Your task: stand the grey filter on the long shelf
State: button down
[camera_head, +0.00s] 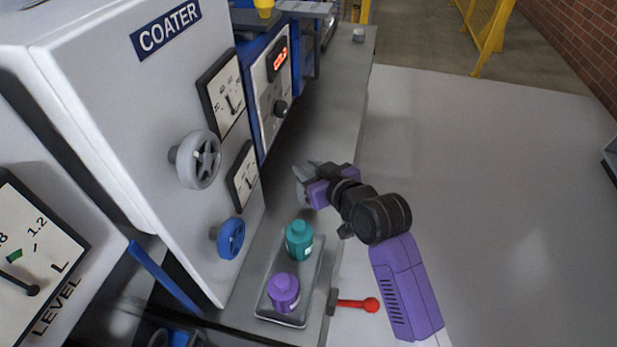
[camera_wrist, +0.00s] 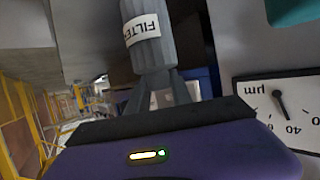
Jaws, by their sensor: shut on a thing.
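The grey filter (camera_wrist: 153,52), a ribbed cylinder with a white "FILTER" label, is held between the fingers of my gripper (camera_wrist: 165,90) in the wrist view. The label reads upside down there, and the filter's far end is cut off by the frame's top. In the head view my gripper (camera_head: 303,180) is over the long grey shelf (camera_head: 335,120), beside the coater's front. The filter is hard to tell from the grey fingers there. I cannot tell whether the filter touches the shelf.
A tray (camera_head: 262,300) on the near end holds a teal bottle (camera_head: 299,241) and a purple bottle (camera_head: 284,292). A red-knobbed lever (camera_head: 371,304) sticks out beside it. The coater's handwheels (camera_head: 198,160) jut toward the shelf.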

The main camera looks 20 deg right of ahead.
jog(key=shift+f, duration=1.55)
jog(key=shift+f, duration=0.15)
jog(key=c, duration=1.1)
grip_release()
jog(key=shift+c, duration=0.2)
jog(key=shift+r, duration=0.2)
jog(key=b+v, duration=0.1)
jog(key=v, duration=1.1)
jog(key=shift+s+f, duration=0.1)
jog(key=shift+f, duration=0.1)
